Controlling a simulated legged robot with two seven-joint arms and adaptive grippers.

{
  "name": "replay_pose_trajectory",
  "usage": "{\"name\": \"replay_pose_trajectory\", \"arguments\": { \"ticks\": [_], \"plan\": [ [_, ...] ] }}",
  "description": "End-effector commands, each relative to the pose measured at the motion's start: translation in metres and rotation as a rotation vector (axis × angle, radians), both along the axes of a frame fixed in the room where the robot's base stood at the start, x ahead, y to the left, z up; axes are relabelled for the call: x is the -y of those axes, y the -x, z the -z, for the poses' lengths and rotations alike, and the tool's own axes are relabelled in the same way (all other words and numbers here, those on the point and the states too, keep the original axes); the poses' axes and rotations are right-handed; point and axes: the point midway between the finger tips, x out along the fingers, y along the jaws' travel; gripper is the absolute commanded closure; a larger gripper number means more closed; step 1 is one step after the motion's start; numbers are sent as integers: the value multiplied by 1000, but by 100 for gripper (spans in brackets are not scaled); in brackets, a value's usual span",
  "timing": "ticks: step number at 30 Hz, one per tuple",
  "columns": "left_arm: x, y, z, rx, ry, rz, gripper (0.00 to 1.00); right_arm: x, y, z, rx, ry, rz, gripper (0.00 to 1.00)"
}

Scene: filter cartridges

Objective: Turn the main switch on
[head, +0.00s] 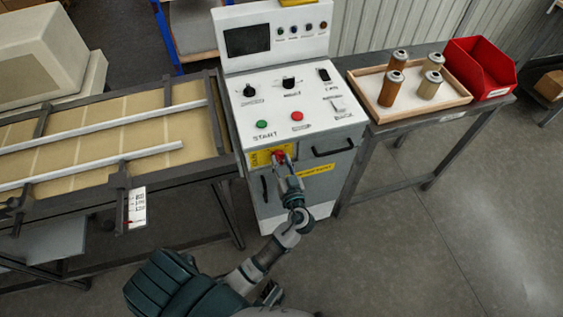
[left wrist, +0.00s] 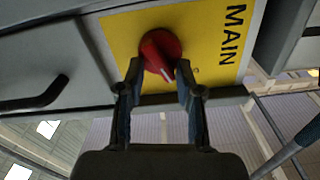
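The main switch is a red rotary knob (head: 279,156) on a yellow plate (head: 259,158) on the front of the white control cabinet. In the left wrist view the knob (left wrist: 157,47) has a raised grip with a white mark at its lower right end, and the plate reads MAIN (left wrist: 233,35). My left gripper (head: 282,165) is at the knob. In the left wrist view its fingertips (left wrist: 160,68) stand apart on either side of the grip, with gaps showing; firm contact cannot be seen. My right gripper is not in view.
The cabinet's sloped panel (head: 294,112) carries green and red buttons and switches above the knob. A door handle (head: 332,147) sits to the right. A conveyor (head: 100,135) stands left; a table with a cartridge tray (head: 420,115) and red bin (head: 480,68) stands right.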

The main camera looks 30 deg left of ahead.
Motion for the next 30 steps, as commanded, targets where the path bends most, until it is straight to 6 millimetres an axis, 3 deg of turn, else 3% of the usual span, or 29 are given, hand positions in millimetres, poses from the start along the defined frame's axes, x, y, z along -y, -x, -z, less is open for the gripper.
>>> {"name": "replay_pose_trajectory", "arguments": {
  "ticks": [20, 30],
  "plan": [
    [-8, -3, 8, -68, -40, -7, 100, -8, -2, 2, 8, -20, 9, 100],
    [-8, -4, 8, -268, -210, -8, 100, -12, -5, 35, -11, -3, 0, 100]
  ]
}}
